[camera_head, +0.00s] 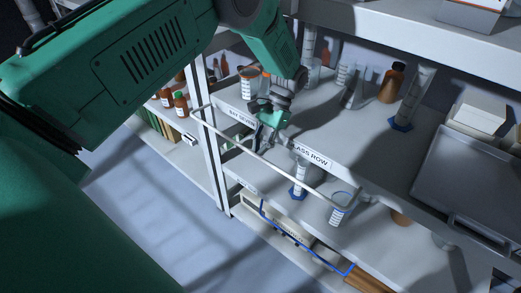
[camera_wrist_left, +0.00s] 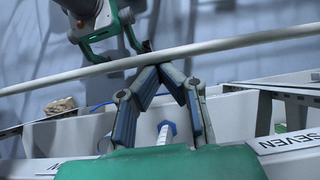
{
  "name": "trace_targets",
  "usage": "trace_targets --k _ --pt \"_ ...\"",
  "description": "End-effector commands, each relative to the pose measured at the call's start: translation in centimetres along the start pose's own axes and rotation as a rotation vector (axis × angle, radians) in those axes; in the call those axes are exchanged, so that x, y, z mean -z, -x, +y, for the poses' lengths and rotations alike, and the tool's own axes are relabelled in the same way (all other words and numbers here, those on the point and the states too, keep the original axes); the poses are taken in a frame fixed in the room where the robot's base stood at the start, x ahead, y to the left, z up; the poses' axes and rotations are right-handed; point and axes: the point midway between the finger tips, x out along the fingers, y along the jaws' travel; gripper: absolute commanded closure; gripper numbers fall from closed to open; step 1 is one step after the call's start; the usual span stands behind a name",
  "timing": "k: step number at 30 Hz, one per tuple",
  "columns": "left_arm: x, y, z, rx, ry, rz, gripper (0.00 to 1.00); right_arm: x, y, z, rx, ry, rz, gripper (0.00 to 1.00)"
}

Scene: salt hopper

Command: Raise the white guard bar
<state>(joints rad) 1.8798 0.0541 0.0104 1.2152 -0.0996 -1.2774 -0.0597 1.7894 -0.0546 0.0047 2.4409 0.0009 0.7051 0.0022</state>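The white guard bar (camera_head: 275,160) is a thin rail in front of the shelf labelled GLASS ROW. It slopes down to the right in the head view. It also crosses the left wrist view (camera_wrist_left: 235,43). My left gripper (camera_head: 266,138) is at the bar, left of its middle. In the left wrist view my left gripper's two fingers (camera_wrist_left: 160,68) converge with their tips together at the bar's lower edge. Contact with the bar cannot be told for sure.
Glass cylinders, including one with a blue base (camera_head: 299,180), and a beaker (camera_head: 340,207) stand near the bar. A brown bottle (camera_head: 393,83) and a grey tray (camera_head: 470,180) are farther back and right. A blue rail (camera_head: 300,243) runs below. Floor at lower left is clear.

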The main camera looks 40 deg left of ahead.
Motion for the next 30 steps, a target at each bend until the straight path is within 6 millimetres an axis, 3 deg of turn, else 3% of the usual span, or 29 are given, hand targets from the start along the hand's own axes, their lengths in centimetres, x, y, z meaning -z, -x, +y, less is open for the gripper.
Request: trace_targets --k 30 --pt "-0.2 0.22 -0.95 0.001 0.0 -0.025 1.0 -0.02 -0.26 -0.01 0.0 0.0 0.0 1.0"
